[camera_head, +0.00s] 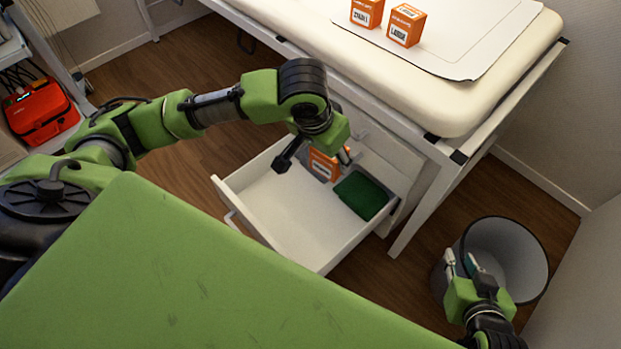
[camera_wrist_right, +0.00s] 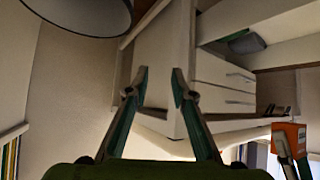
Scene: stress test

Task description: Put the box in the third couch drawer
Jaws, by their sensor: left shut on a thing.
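A drawer (camera_head: 250,205) of the white couch cabinet is pulled out, and it also shows in the right wrist view (camera_wrist_right: 275,53). My left gripper (camera_head: 318,162) reaches over it and is shut on an orange box (camera_head: 324,166) with a white label. The gripper partly hides this box. The box is over or inside the drawer's back part; I cannot tell whether it touches the bottom. A dark green item (camera_head: 361,195) lies in the drawer beside the box. My right gripper (camera_head: 468,262) is open and empty by the bin, its fingers apart in the right wrist view (camera_wrist_right: 158,80).
Two orange boxes (camera_head: 367,12) (camera_head: 406,25) stand on a white sheet on the cream couch (camera_head: 310,30). A grey bin (camera_head: 505,250) stands at the right. A red case (camera_head: 40,110) is at the left. Shut drawer fronts (camera_wrist_right: 225,88) show in the right wrist view.

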